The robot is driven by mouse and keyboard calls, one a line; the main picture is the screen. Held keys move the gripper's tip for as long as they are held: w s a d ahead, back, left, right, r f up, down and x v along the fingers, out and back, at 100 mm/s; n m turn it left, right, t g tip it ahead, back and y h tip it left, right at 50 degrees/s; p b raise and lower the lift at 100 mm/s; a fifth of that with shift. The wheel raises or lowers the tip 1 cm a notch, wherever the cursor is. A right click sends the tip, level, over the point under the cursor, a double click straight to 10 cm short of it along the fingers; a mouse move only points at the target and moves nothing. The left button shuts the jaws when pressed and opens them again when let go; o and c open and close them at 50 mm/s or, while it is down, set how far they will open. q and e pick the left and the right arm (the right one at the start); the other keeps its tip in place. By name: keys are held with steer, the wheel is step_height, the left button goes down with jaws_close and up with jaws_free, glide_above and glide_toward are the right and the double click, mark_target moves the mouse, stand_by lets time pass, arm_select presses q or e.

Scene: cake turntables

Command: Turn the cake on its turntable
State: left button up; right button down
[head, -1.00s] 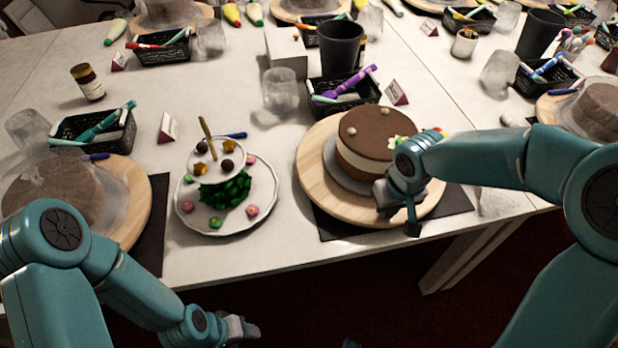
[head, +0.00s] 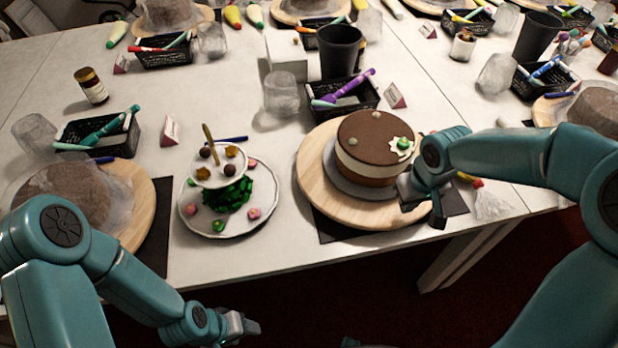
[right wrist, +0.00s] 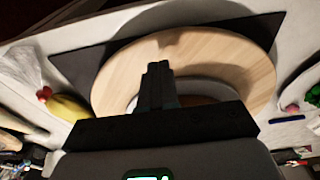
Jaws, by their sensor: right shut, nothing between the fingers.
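The brown-topped cake (head: 374,136) has a cream band, pale dots and a green-centred decoration at its right. It stands on a grey base on the round wooden turntable (head: 318,190), over a dark mat. My right gripper (head: 410,192) is at the turntable's front right, close beside the cake. Its fingers (right wrist: 158,82) are shut and empty, over the board in the right wrist view; I cannot tell whether they touch it. There the cake is mostly hidden behind my gripper. My left gripper (head: 245,326) hangs low in front of the table, away from the cake; its jaw state is unclear.
A tiered plate of sweets (head: 187,212) stands left of the turntable. A black basket with pens (head: 345,97) and a clear cup (head: 281,94) stand behind. A wrapped cake (head: 75,195) is at left. A yellow piping bag (right wrist: 68,107) lies near the turntable.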

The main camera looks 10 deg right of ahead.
steer(key=shift+a, duration=0.1)
steer(key=a+b, duration=0.3)
steer(key=a, duration=0.6)
steer(key=shift+a+f+b, duration=0.1)
steer(key=shift+b, duration=0.25)
steer(key=shift+a, duration=0.25)
steer(key=w+a+p, duration=0.1)
steer(key=w+a, duration=0.5)
steer(key=shift+w+a+r+p, duration=0.15)
steer(key=shift+a+r+p, duration=0.05)
steer(key=shift+p, duration=0.1)
steer(key=shift+w+a, duration=0.25)
steer(key=shift+a, duration=0.05)
steer(key=shift+f, duration=0.2)
